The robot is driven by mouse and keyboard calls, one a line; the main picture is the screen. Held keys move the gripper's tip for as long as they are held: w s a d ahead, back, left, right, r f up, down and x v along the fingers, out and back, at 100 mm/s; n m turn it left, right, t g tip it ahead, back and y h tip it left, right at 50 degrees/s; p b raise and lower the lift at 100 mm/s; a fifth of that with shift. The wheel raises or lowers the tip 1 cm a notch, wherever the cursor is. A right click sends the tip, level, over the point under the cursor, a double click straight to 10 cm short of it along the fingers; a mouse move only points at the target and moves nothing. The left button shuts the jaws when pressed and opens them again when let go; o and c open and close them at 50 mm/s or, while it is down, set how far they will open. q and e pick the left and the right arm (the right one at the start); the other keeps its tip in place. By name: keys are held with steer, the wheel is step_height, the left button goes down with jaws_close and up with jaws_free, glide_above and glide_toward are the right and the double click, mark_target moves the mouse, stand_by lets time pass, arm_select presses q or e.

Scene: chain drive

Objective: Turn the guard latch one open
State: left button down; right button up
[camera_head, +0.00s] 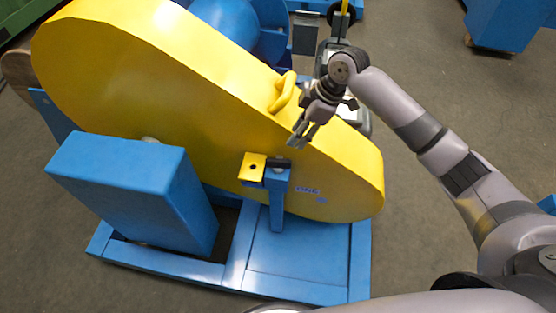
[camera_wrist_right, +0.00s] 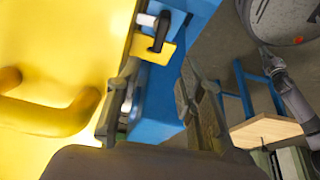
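The yellow guard (camera_head: 190,95) is a large rounded cover with the mark "ONE" on its side. The guard latch one is a yellow tab (camera_head: 252,167) with a dark piece beside it, at the top of a blue post (camera_head: 278,198). In the right wrist view the yellow tab (camera_wrist_right: 152,48) and a dark bar (camera_wrist_right: 160,32) show beyond the fingertips. My right gripper (camera_head: 303,133) is open and empty, above and right of the latch, apart from it. Its spread fingers also show in the wrist view (camera_wrist_right: 160,85). My left gripper is not in view.
A yellow handle (camera_head: 284,91) sticks up from the guard close to my right gripper; it is large in the wrist view (camera_wrist_right: 45,110). A blue box (camera_head: 120,170) stands left of the latch on the blue base frame (camera_head: 300,258). Grey floor lies open to the right.

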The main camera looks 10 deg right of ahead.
mark_target(279, 160)
steer(key=x, duration=1.4)
steer(key=shift+d+b, duration=0.15)
steer(key=shift+b, duration=0.2)
jaws_close()
